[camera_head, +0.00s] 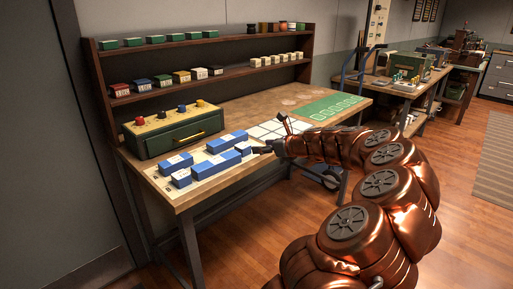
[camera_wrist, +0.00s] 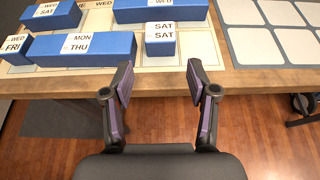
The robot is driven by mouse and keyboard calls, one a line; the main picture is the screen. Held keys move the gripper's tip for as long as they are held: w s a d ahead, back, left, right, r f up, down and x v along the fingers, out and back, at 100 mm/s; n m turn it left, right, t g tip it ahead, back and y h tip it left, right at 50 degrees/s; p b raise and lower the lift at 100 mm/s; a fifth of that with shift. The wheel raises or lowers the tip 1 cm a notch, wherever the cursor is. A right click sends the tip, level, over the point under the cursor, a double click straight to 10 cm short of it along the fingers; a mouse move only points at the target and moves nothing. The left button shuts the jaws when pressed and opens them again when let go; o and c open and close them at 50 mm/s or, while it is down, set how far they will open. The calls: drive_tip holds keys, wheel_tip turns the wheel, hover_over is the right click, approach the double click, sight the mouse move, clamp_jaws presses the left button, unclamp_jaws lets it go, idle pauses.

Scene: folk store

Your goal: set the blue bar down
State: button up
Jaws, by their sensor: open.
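Several blue bars with white day labels lie on a pale gridded board (camera_wrist: 185,52) on the workbench. A short one marked SAT (camera_wrist: 160,47) sits just beyond my gripper (camera_wrist: 160,76), which is open and empty, its fingers apart and not touching it. To its left lies a long blue bar marked MON THU (camera_wrist: 82,52), with one marked FRI (camera_wrist: 14,48) at the left edge. A long bar (camera_wrist: 160,12) lies behind the SAT block, and another (camera_wrist: 50,17) is at upper left. In the head view, my gripper (camera_head: 264,149) is at the bench's front edge, its fingers small.
A green drawer box (camera_head: 175,134) with coloured knobs stands behind the bars at left. White tiles (camera_head: 270,129) and a green mat (camera_head: 330,106) lie to the right. A shelf (camera_head: 205,80) with small boxes backs the bench. Bare wood (camera_head: 245,108) shows between.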

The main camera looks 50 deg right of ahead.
drive_tip(key=shift+v, duration=2.05)
drive_tip(key=w+a+r+n+g+y, duration=0.15)
drive_tip(key=a+n, duration=0.25)
drive_tip(key=a, duration=0.4)
drive_tip(key=w+a+n+g+y, duration=0.1)
drive_tip(key=w+a+n+y, duration=0.25)
drive_tip(key=a, duration=0.45)
drive_tip(key=s+a+f+n+g+y, duration=0.15)
drive_tip(key=a+n, duration=0.35)
drive_tip(key=a, duration=0.5)
drive_tip(key=s+a+f+n+g, duration=0.1)
drive_tip(key=s+a+n+g, duration=0.2)
drive_tip(key=a+n, duration=0.5)
drive_tip(key=s+a+f+n+g, duration=0.4)
drive_tip(key=s+a, duration=0.3)
drive_tip(key=a, duration=0.3)
drive_tip(key=s+f+n+g+h, duration=0.2)
drive_tip(key=s+n, duration=0.4)
drive_tip(key=s, duration=0.5)
drive_tip(key=s+f+n+g+h, duration=0.3)
drive_tip(key=s+n+h, duration=0.1)
drive_tip(key=s, duration=0.7)
drive_tip(key=shift+f+n, duration=0.25)
drive_tip(key=shift+n, duration=0.6)
